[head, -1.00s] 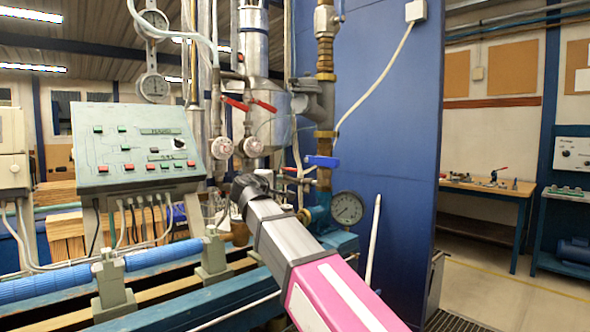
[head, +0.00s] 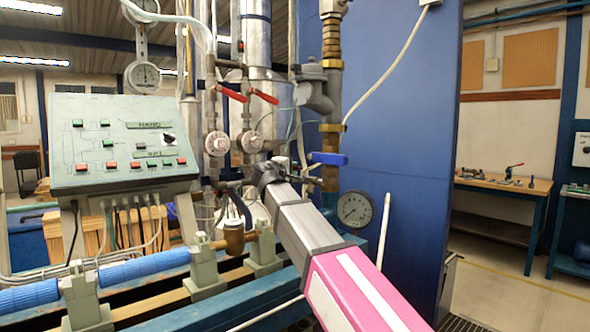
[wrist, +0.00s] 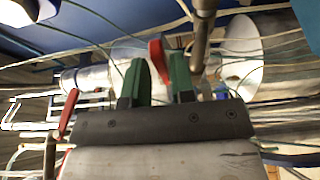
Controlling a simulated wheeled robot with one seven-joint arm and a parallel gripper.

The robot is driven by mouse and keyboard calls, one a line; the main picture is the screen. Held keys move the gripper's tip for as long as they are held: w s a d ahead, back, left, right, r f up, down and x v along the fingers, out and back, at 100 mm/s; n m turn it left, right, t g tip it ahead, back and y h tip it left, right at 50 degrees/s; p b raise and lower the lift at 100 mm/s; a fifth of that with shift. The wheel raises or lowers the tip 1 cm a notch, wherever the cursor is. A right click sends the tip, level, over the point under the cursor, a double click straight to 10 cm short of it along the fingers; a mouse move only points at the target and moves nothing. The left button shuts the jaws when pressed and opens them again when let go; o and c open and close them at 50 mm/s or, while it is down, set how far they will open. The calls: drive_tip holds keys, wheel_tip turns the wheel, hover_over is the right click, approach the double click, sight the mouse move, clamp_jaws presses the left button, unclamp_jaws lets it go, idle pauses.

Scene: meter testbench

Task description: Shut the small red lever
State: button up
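Two red levers sit side by side on the pipes above white round dials in the head view: a left one (head: 232,94) and a right one (head: 264,96). Both slant down to the right. I cannot tell which is the small one. My gripper (head: 280,168) is below and in front of them, near the pipework; its fingers are hard to make out there. In the wrist view my gripper (wrist: 160,82) has two green fingers set apart. A red lever (wrist: 155,50) shows beyond the gap between them; contact is not visible. Another red lever (wrist: 68,113) is at the left.
A green control panel (head: 122,145) stands at the left. A blue-handled valve (head: 328,158) and a pressure gauge (head: 354,209) are right of my gripper, before a blue wall (head: 410,130). Blue rails (head: 155,310) run below. Thin cables cross the wrist view.

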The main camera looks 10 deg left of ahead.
drive_tip(key=shift+x, duration=1.4)
clamp_jaws()
